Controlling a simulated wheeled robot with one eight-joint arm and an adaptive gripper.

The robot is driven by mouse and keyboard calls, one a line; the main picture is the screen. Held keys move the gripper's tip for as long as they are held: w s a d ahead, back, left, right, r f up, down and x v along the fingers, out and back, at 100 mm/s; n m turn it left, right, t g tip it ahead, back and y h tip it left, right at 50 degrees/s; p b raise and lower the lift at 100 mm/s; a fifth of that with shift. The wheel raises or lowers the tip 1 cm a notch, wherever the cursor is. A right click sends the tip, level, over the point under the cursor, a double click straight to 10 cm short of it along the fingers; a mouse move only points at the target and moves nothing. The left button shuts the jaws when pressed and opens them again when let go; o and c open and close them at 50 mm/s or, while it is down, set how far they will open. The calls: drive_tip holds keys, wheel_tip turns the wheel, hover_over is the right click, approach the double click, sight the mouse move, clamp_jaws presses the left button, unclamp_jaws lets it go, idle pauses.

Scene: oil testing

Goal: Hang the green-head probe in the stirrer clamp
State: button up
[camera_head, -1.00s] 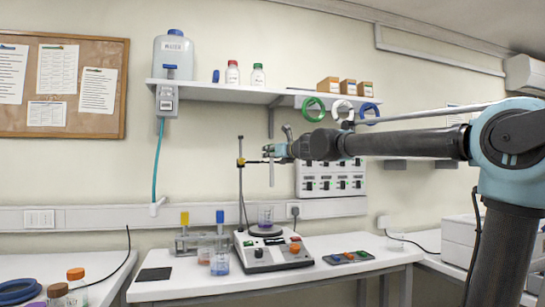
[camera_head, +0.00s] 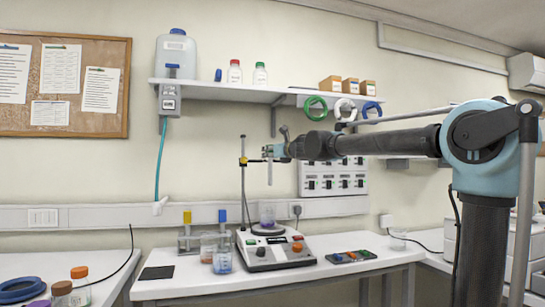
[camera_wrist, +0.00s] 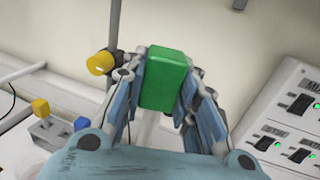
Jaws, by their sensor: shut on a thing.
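The green-head probe shows its green block head (camera_wrist: 165,78) in the wrist view. My gripper (camera_wrist: 163,85) is shut on this head, one finger on each side. In the head view my gripper (camera_head: 272,152) is raised above the stirrer (camera_head: 274,252), and the pale probe shaft (camera_head: 270,173) hangs upright below it. The stirrer clamp (camera_head: 243,160) is on the upright rod (camera_head: 242,190), just left of my gripper. Its yellow knob (camera_wrist: 100,63) shows left of the green head. The clamp's holding end is hard to make out, and I cannot tell whether the probe touches it.
A beaker (camera_head: 267,214) stands on the stirrer plate below. Left of it are a yellow-head probe (camera_head: 187,217), a blue-head probe (camera_head: 222,217) and beakers (camera_head: 222,260). A switch panel (camera_head: 333,178) is on the wall at right. A shelf (camera_head: 240,90) runs above.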

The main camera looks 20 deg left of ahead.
drive_tip(key=w, duration=0.1)
drive_tip(key=w+a, duration=0.2)
drive_tip(key=shift+w+a+f, duration=0.1)
drive_tip(key=shift+w+f, duration=0.2)
drive_tip(key=shift+f, duration=0.1)
idle(0.4)
drive_tip(key=shift+f, duration=0.1)
drive_tip(key=o, duration=1.1)
drive_tip(key=shift+o, duration=0.2)
drive_tip(key=shift+s, duration=0.1)
